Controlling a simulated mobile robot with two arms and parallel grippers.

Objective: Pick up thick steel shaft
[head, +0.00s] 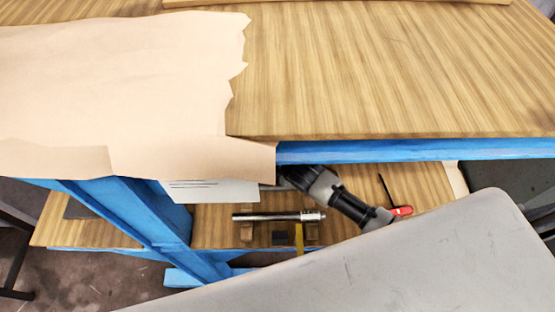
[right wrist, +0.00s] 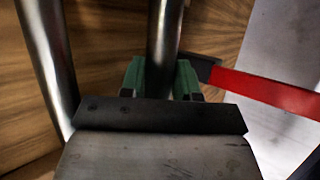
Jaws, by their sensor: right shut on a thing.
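A bright steel shaft (right wrist: 164,35) stands between the green fingers of my right gripper (right wrist: 161,80) in the right wrist view. The gripper is shut on it. A second steel shaft (right wrist: 47,60) runs alongside to the left, apart from the fingers. In the head view, a steel shaft (head: 275,216) lies across wooden supports on the lower shelf. My right arm reaches in above this shelf, and its gripper is hidden under the bench top and brown paper. I cannot tell which shaft is thicker. My left gripper is not in view.
The wooden bench top (head: 390,70) with its blue edge (head: 400,150) overhangs the lower shelf (head: 215,235). Brown paper (head: 120,90) covers its left part. A red-handled tool (right wrist: 265,90) lies close right of the fingers. A white sheet (head: 215,191) shows below the brown paper.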

